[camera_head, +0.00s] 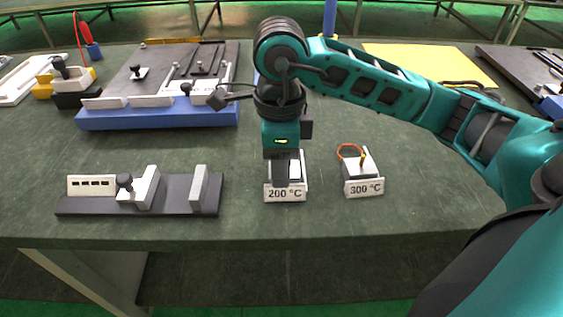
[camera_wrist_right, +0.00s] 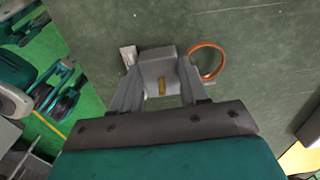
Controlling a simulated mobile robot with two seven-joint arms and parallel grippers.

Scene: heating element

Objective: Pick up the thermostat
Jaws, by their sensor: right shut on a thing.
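Two small thermostats stand on the green table in the head view, each by a white label. My right gripper (camera_head: 285,178) points down over the thermostat (camera_head: 295,172) at the "200 °C" label (camera_head: 285,195) and hides much of it. In the right wrist view, my right gripper (camera_wrist_right: 159,72) is shut on this thermostat (camera_wrist_right: 160,55), a grey block with a brass pin and a copper loop (camera_wrist_right: 208,62). I cannot tell whether it touches the table. The other thermostat (camera_head: 362,162) stands to the right, at the "300 °C" label (camera_head: 364,187). My left gripper is out of view.
A dark fixture with light grey blocks (camera_head: 140,190) lies to the left. A blue-edged board (camera_head: 160,115) with several parts lies behind it. A yellow sheet (camera_head: 430,62) lies at the back right. The green table (camera_head: 420,215) is clear at the front right.

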